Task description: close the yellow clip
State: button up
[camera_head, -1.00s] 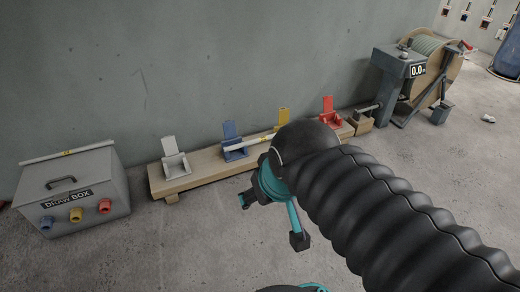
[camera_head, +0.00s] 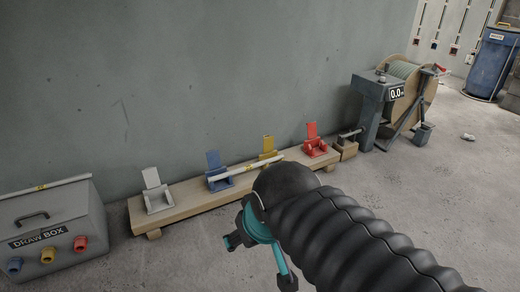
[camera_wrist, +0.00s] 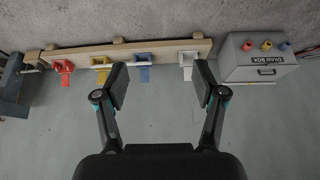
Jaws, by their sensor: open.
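The yellow clip (camera_head: 267,146) stands on a wooden plank (camera_head: 185,205) by the wall, its flap raised. A pale conduit piece (camera_head: 246,170) lies across the blue clip (camera_head: 217,170) and reaches the yellow clip, whose lower part is partly hidden in the head view. In the wrist view, which is upside down, the yellow clip (camera_wrist: 101,73) is left of my left finger, with its flap visible. My gripper (camera_wrist: 160,84) is open and empty, its fingers apart on either side of the blue clip's flap. In the head view my gripper (camera_head: 260,262) is in front of the plank, partly covered by my arm.
A white clip (camera_head: 156,192) and a red clip (camera_head: 314,140), flaps raised, are on the same plank. The grey draw box (camera_head: 70,215) stands at left. A cable reel (camera_head: 408,85) with a counter post (camera_head: 368,105) stands at right. The floor in front is clear.

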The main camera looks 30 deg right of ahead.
aim_at(268, 142)
jog(key=u, duration=0.15)
jog(key=k, duration=0.45)
jog(key=z, duration=0.95)
jog(key=i, duration=1.5)
jog(key=u, duration=0.8)
